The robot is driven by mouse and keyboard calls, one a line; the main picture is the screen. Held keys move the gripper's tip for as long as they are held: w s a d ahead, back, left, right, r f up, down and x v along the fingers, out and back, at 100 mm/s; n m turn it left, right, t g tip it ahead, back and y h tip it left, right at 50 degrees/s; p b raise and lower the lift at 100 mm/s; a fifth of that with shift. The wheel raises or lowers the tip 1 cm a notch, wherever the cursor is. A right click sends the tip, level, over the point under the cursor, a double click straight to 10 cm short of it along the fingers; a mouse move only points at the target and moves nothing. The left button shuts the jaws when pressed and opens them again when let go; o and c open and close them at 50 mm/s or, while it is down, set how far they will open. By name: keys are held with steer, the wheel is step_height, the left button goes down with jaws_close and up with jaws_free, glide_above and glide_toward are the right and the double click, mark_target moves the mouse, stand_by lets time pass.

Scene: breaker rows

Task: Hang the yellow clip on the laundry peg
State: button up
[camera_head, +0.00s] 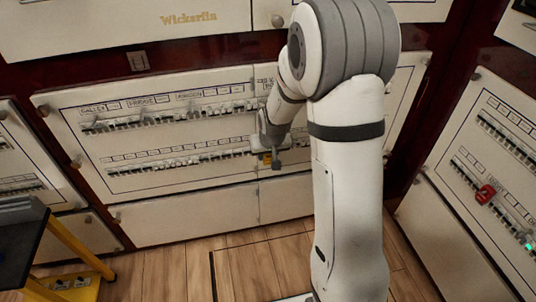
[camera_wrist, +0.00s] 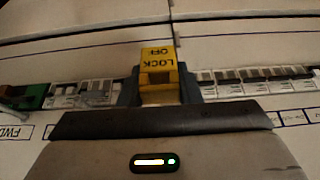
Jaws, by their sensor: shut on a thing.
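The yellow clip (camera_wrist: 158,62), marked "LOCK OFF", sits between the dark fingers of my gripper (camera_wrist: 160,88) in the wrist view. My gripper is shut on it. The clip is level with a row of breakers (camera_wrist: 245,80), and I cannot tell whether it touches them. I cannot make out a peg marked laundry in either view.
A red clip (camera_head: 486,194) is on the right panel (camera_head: 450,190). A green piece (camera_wrist: 27,97) is left in the wrist view. A dark-topped stand (camera_head: 22,240) with yellow legs is lower left. Wooden floor is clear.

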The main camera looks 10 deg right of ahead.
steer(key=shift+w, duration=1.3)
steer(key=o, duration=1)
steer(key=shift+a, duration=0.1)
steer(key=shift+r, duration=0.15)
steer(key=shift+r+p, duration=0.35)
steer(key=shift+o, duration=0.2)
steer(key=p+v, duration=0.1)
steer(key=v, duration=0.2)
steer(key=p+v, duration=0.1)
steer(key=v, duration=0.3)
steer(key=shift+s+d+f, duration=0.1)
steer(key=shift+s+d, duration=0.1)
steer(key=shift+c, duration=0.3)
